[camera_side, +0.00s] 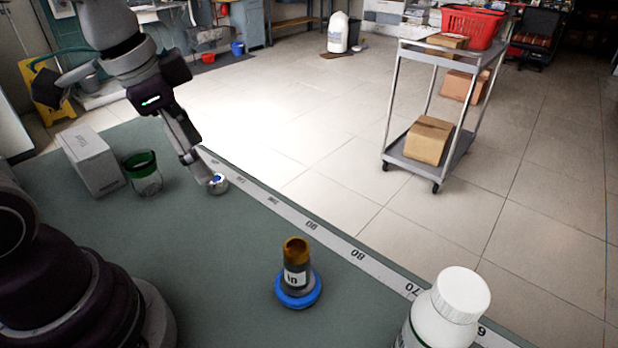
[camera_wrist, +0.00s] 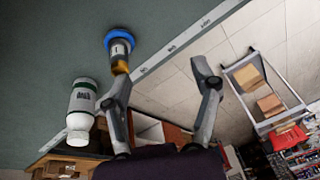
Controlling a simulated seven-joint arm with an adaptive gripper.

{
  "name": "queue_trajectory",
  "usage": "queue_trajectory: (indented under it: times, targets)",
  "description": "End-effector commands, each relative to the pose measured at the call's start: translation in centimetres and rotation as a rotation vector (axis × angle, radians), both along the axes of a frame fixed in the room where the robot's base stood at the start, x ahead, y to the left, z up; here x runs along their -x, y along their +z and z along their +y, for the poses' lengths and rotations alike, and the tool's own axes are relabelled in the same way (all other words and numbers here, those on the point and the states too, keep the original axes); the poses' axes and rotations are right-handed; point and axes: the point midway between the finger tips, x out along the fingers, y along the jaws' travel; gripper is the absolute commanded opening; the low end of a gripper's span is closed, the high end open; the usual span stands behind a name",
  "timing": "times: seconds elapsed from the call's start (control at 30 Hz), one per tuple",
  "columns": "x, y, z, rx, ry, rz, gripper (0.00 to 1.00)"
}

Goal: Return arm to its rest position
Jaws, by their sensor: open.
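My gripper (camera_side: 200,170) hangs from the arm at the upper left of the side view, low over the far edge of the green table. In the wrist view its two fingers (camera_wrist: 166,85) are spread apart with nothing held between them. A small silvery round thing with a blue centre (camera_side: 218,183) shows right by the fingertips in the side view; I cannot tell whether they touch it.
A brown-topped cylinder (camera_side: 295,254) stands in a blue ring (camera_side: 299,299) on the table (camera_side: 225,275). A white bottle (camera_side: 440,315) is front right. A white box (camera_side: 90,160) and green-rimmed glass (camera_side: 145,176) stand left of my gripper. A ruler strip (camera_side: 335,240) lines the edge.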

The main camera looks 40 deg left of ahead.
Motion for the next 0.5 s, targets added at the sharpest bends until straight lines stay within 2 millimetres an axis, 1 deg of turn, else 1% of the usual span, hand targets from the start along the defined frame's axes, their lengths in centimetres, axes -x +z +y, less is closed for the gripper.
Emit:
queue_trajectory:
  times: [0.03, 0.1, 0.2, 0.3, 0.5]
  targets:
    - [0.7, 0.4, 0.5, 0.031, 0.121, -0.068, 0.62]
    - [1.4, 0.6, 1.1, 0.088, 0.27, -0.131, 0.62]
    - [1.9, 0.6, 1.6, 0.146, 0.384, -0.175, 0.62]
    - [2.0, 0.6, 1.7, 0.163, 0.417, -0.184, 0.62]
    - [2.0, 0.6, 1.7, 0.16, 0.415, -0.183, 0.62]
